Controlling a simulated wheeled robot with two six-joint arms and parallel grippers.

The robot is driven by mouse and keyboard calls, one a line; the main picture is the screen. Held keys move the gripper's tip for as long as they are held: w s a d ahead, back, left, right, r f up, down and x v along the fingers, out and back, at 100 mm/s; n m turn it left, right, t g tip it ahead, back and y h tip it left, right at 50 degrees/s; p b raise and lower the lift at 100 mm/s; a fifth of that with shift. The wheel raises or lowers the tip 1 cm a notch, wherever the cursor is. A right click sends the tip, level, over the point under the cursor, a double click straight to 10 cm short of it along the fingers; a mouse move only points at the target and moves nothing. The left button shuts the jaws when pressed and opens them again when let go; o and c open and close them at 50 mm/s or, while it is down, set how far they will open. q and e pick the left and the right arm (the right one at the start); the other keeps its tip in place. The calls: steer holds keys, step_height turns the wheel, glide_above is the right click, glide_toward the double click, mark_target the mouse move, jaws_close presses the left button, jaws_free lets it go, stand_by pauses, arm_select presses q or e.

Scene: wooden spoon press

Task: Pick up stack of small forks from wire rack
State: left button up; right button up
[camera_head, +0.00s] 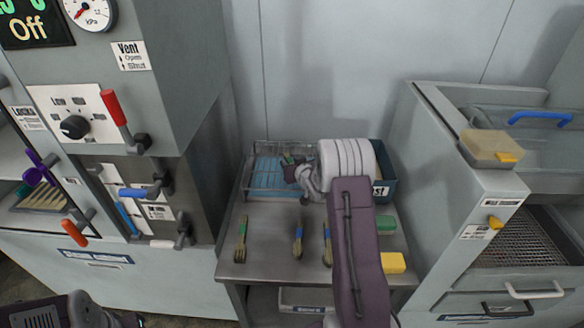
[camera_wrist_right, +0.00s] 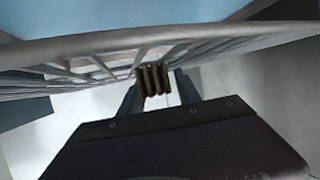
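The wire rack (camera_head: 300,146) stands at the back of the metal table, with a pale blue surface (camera_head: 268,172) inside it. My right gripper (camera_head: 288,161) is at the rack, partly hidden by its own wrist. In the right wrist view, its two fingers (camera_wrist_right: 160,92) stand apart. A small stack of brown, ridged pieces (camera_wrist_right: 153,79), apparently the small forks, shows between them beside the rack's bars (camera_wrist_right: 95,66). A gap shows on the stack's right; contact on the left is unclear. Part of my left arm is at the lower left; its fingers cannot be made out.
A yellow block (camera_head: 393,262) is at the right. A dark blue bin (camera_head: 385,186) stands behind my right arm. Cabinets flank the table.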

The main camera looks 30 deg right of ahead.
steer(key=shift+s+a+r, duration=0.1)
jaws_close()
step_height(320, 180, up, 4)
steer(key=shift+r+p, duration=0.1)
steer(key=shift+p, duration=0.25)
steer(key=s+d+r+p, duration=0.2)
steer(key=s+d+r, duration=0.3)
steer(key=s, duration=0.5)
steer(key=shift+s+d+r, duration=0.15)
steer(key=shift+s+r, duration=0.05)
steer(key=shift+r, duration=0.7)
